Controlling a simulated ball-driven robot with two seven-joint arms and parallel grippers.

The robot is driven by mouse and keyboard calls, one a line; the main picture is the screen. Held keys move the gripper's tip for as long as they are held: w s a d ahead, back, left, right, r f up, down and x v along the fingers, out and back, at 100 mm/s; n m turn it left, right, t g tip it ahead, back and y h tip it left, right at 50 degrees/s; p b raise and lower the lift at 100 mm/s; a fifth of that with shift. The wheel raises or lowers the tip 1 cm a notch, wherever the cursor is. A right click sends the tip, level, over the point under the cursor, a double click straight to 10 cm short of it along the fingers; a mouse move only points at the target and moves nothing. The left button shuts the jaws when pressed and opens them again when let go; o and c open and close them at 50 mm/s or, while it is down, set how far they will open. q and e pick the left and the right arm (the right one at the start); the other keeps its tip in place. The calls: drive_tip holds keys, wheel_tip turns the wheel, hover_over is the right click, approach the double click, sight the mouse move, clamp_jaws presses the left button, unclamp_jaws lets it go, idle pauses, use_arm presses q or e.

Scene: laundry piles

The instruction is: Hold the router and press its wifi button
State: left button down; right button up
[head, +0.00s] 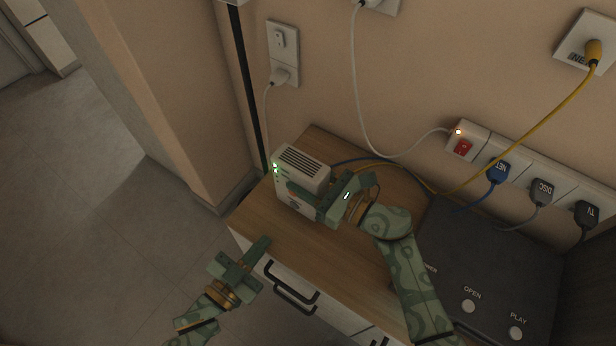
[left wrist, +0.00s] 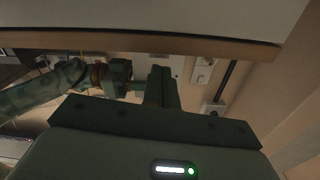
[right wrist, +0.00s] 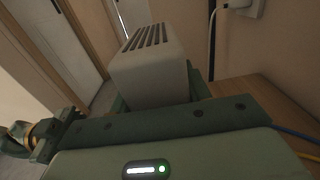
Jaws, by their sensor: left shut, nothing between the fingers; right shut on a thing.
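The white router (head: 302,165) stands on the wooden cabinet top (head: 265,215) near its left end, slotted vent up, small green lights on its left edge. It fills the middle of the right wrist view (right wrist: 150,75). My right gripper (head: 304,192) is shut on the router from the right, one finger across its front side. My left gripper (head: 262,244) is shut and empty, in front of and below the router, apart from it and near the cabinet's front edge. In the left wrist view its fingers (left wrist: 162,86) are together. I cannot make out the wifi button.
A dark box (head: 480,265) with OPEN and PLAY buttons stands at the right. A power strip (head: 530,172) with several plugs and a red switch is on the wall. Blue, yellow and white cables run behind the router. Drawer handles (head: 290,290) face the front.

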sight(287, 227)
use_arm(q)
drive_tip(key=shift+m+g+h, duration=0.3)
drive_tip(key=shift+g, duration=0.1)
drive_tip(key=d, duration=0.1)
drive_tip(key=s+d, duration=0.1)
drive_tip(key=d, duration=0.1)
drive_tip(key=s+d+r, duration=0.1)
drive_tip(key=shift+d+r, duration=0.1)
drive_tip(key=shift+d, duration=0.3)
drive_tip(key=d, duration=0.1)
drive_tip(key=d+g+y, duration=0.1)
drive_tip(key=y, duration=0.1)
drive_tip(key=shift+s+d+f+n, duration=0.1)
drive_tip(key=shift+d+f+n, duration=0.2)
drive_tip(key=shift+d+n, duration=0.1)
drive_tip(key=shift+a+n+y, duration=0.1)
drive_tip(key=shift+n+y, duration=0.4)
drive_tip(key=shift+y, duration=0.7)
drive_tip(key=w+a+n+y, duration=0.1)
drive_tip(key=a+n+y, duration=0.5)
drive_tip(key=a+y, duration=0.1)
drive_tip(key=w+d, duration=0.1)
drive_tip(key=w, duration=0.1)
drive_tip(key=w+d, duration=0.4)
drive_tip(key=w, duration=0.1)
drive_tip(key=shift+r, duration=0.1)
drive_tip(key=shift+w+d, duration=0.1)
